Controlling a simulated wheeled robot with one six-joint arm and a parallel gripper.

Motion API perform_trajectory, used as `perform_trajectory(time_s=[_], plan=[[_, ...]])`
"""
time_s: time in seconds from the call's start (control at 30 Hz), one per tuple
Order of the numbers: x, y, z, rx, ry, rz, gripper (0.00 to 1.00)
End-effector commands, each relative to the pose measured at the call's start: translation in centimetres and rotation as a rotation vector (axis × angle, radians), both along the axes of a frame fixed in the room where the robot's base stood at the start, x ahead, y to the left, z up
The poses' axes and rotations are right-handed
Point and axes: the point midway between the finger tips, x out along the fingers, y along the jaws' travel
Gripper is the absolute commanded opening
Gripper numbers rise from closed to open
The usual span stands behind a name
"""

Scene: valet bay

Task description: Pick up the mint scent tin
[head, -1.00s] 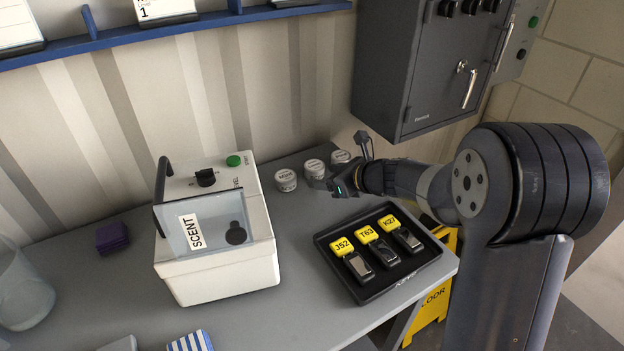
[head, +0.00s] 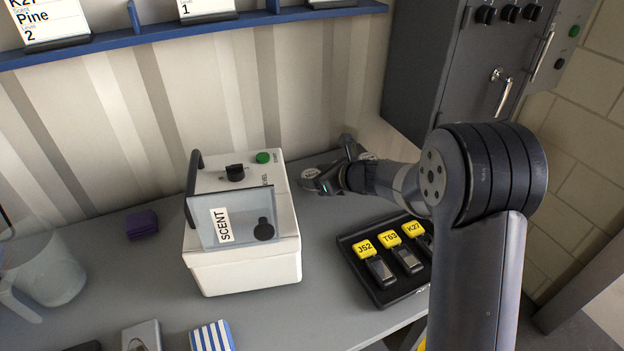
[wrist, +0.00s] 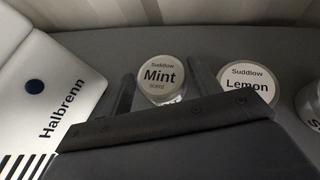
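The mint scent tin (wrist: 160,77) is a small round tin with a pale lid reading "Suddlow Mint scent". It stands on the grey counter between the two fingers of my open gripper (wrist: 164,88) in the wrist view. One finger is on each side of it; I cannot tell if either touches. In the head view the tin (head: 310,173) is the leftmost of the row, partly covered by my gripper (head: 325,181). The lemon tin (wrist: 247,82) stands just right of the right finger in the wrist view.
The white scent machine (head: 245,265) stands close left of the mint tin. A third tin (wrist: 314,103) is at the wrist view's right edge. A black tray (head: 384,293) with yellow-tagged keys lies in front of my arm. The wall is close behind.

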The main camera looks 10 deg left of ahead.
Motion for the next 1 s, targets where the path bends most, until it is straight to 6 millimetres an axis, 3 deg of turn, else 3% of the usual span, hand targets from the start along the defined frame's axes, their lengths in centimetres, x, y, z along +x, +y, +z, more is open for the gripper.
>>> perform_trajectory(time_s=[0.37, 0.63, 0.77, 1.0], plan=[[0.0, 0.0, 0.0, 0.000, 0.000, 0.000, 0.28], [0.0, 0.0, 0.3, 0.001, -0.001, -0.001, 0.27], [0.0, 0.0, 2.1, 0.002, -0.005, 0.001, 0.27], [0.0, 0.0, 7.0, 0.002, -0.005, 0.000, 0.27]])
